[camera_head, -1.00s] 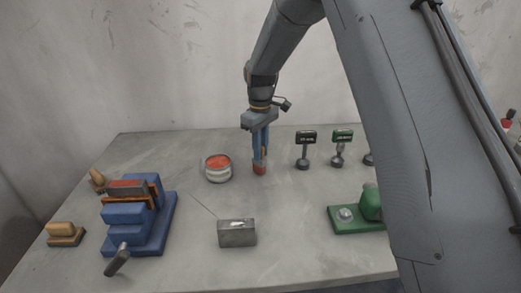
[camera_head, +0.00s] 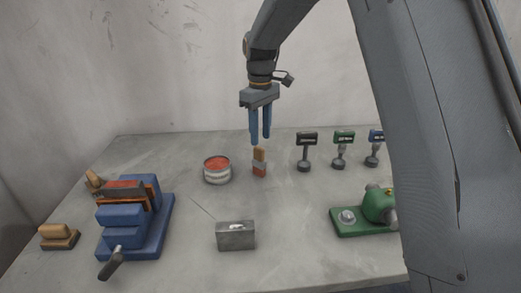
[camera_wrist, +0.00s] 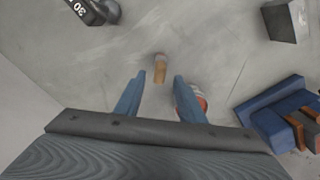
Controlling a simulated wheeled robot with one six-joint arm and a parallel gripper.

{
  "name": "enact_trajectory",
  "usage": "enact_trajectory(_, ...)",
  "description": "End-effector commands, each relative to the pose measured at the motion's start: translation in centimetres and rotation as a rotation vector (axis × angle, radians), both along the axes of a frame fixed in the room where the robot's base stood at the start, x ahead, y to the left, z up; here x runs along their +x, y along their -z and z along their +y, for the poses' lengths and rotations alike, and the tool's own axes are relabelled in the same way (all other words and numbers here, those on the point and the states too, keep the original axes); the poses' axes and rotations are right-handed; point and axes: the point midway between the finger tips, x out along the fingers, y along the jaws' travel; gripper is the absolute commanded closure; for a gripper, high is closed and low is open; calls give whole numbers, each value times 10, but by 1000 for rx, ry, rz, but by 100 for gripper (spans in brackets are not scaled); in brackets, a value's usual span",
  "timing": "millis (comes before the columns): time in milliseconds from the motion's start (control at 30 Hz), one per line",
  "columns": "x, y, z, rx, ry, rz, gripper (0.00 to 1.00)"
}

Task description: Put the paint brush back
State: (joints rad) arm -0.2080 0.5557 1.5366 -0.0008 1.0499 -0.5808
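The paint brush (camera_head: 259,162) stands upright on the table just right of the paint can, its wooden handle up and its reddish lower end down. It also shows in the wrist view (camera_wrist: 160,70), beyond and between the fingers. My gripper (camera_head: 260,140) is open and empty, directly above the brush, with a small gap between fingertips and handle. In the wrist view the two blue fingers (camera_wrist: 153,80) are spread apart. The paint can (camera_head: 217,170) is open with red paint on top; it is partly hidden behind a finger in the wrist view (camera_wrist: 202,103).
A blue vise (camera_head: 138,225) and wooden brushes (camera_head: 59,237) are at left. A grey metal block (camera_head: 236,235) lies in front. Several labelled stands (camera_head: 306,152) are right of the brush, and a green machine (camera_head: 365,214) is at front right. The table (camera_head: 290,225) between is clear.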

Motion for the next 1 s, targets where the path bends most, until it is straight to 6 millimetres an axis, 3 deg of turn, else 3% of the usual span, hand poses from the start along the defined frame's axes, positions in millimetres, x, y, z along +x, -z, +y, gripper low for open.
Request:
enact_trajectory(100,1,-22,0,1,0,-4,64)
enact_trajectory(300,1,-46,0,0,0,-1,64)
enact_trajectory(500,-1,-52,-1,0,2,0,64)
enact_trajectory(633,-12,-44,-10,0,43,-1,64)
enact_trajectory(767,-43,-24,-35,3,150,-10,64)
enact_trajectory(1000,-133,27,-85,12,413,-38,64)
